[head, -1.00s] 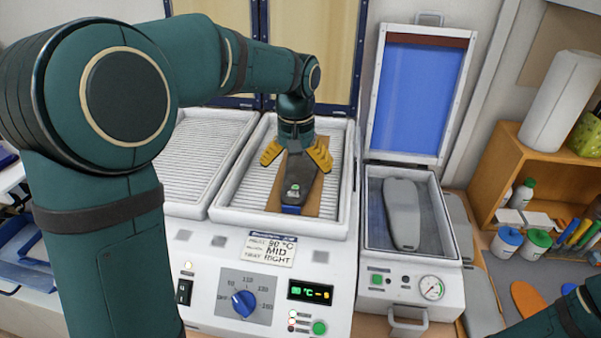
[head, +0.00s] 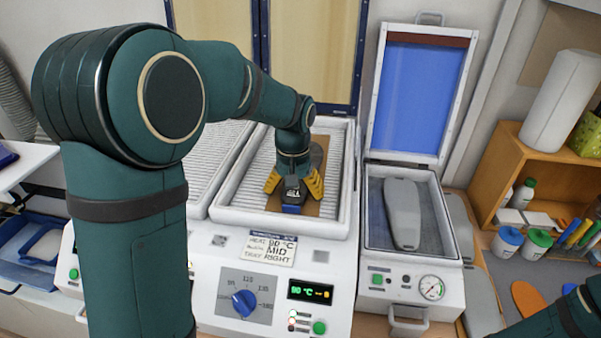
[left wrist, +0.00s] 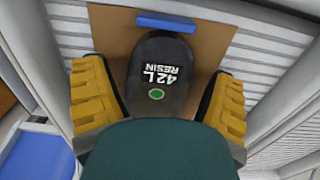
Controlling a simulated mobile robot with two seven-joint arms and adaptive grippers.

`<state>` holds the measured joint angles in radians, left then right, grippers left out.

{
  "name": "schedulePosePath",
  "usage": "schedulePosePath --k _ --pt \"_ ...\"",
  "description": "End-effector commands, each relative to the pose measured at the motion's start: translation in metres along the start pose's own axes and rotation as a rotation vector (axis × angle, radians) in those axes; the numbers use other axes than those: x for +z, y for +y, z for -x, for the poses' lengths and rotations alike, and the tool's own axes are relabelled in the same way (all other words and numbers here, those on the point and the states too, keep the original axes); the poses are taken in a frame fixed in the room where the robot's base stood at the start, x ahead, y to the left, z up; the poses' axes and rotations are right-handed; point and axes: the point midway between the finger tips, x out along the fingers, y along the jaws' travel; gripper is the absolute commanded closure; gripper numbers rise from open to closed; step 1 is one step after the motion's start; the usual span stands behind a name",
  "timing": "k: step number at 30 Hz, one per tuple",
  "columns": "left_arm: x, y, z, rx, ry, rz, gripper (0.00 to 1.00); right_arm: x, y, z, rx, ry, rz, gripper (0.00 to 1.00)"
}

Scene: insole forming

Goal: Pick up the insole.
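The dark grey insole (head: 293,188) lies on a brown sheet (head: 328,195) in the right bay of the heater. My left gripper (head: 294,182) is open, with a yellow finger on each side of the insole's near part. In the left wrist view (left wrist: 158,98) gaps show between the fingers and the insole. The gripper and wrist hide part of the insole. My right gripper is out of view.
The heater's left bay (head: 190,160) has bare ribs. Raised walls (head: 225,175) surround the bays. At right, an open press (head: 430,258) with a raised blue lid (head: 413,100) holds a light grey foot form (head: 402,213). An orange shelf (head: 495,170) stands far right.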

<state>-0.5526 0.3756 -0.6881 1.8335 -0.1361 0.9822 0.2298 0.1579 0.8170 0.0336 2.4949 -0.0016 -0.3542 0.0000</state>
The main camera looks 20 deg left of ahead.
Motion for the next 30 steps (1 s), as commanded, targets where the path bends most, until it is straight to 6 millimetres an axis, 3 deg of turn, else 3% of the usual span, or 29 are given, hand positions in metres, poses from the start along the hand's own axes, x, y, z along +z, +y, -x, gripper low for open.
schedulePosePath --k 1,4,16,30 --pt "0.0 0.0 0.0 0.0 0.0 0.0 0.39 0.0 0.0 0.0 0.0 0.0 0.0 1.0" --pt "0.0 0.0 0.0 0.0 0.0 0.0 0.74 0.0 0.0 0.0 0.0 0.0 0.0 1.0" --pt "-0.001 0.0 0.009 0.002 0.003 -0.001 0.75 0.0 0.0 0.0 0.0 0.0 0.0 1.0" --pt "-0.001 0.001 0.089 0.002 0.004 -0.001 0.75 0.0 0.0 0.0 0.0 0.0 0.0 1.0"
